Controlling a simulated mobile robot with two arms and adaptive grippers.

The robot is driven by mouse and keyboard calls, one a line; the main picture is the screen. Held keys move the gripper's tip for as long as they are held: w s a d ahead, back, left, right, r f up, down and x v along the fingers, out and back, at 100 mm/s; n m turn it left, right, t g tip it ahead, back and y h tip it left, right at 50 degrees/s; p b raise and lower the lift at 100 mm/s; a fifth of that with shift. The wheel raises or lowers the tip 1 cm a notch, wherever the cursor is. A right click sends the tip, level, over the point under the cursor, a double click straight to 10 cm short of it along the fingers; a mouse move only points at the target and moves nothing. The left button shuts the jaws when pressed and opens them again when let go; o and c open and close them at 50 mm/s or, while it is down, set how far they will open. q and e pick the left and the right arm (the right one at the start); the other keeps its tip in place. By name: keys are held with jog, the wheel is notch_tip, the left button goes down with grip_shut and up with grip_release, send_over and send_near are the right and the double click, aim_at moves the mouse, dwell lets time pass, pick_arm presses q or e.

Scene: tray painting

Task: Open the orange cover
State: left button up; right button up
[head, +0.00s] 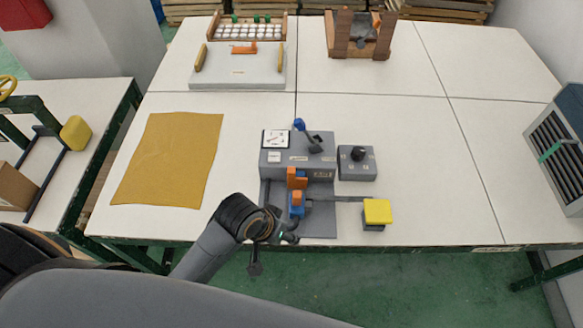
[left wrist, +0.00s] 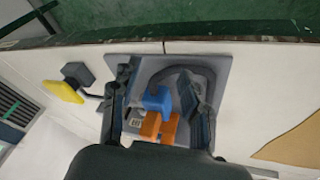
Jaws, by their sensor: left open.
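The orange cover (head: 297,178) stands on the front of a grey machine (head: 270,158) on the white table. Just in front of it is a blue block (head: 297,211) with an orange top. My left gripper (head: 283,225) is at the machine's front left corner, beside the blue block. In the left wrist view, the open fingers (left wrist: 158,72) lie to either side of the blue block (left wrist: 158,99), with two orange parts (left wrist: 150,125) behind it. I cannot tell whether a finger touches anything. The right gripper is not in view.
A yellow pad (head: 377,211) on an arm juts out at the machine's right. A grey box with a black knob (head: 358,164) sits behind it. A mustard cloth (head: 170,160) lies to the left. The table to the right is mostly clear.

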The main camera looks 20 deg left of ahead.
pick_arm(q)
jog(key=w+d+r+h, duration=0.1)
jog(key=w+d+r, duration=0.3)
jog(key=w+d, duration=0.1)
notch_tip(320, 180, up, 12)
jog(key=n+g+y+p, duration=0.1)
jog(key=n+g+y, duration=0.3)
jog(key=n, duration=0.1)
send_over(291, 170)
notch_tip(291, 170, down, 13)
jog(key=shift+f+p, duration=0.15)
jog(key=shift+p, duration=0.9)
grip_shut()
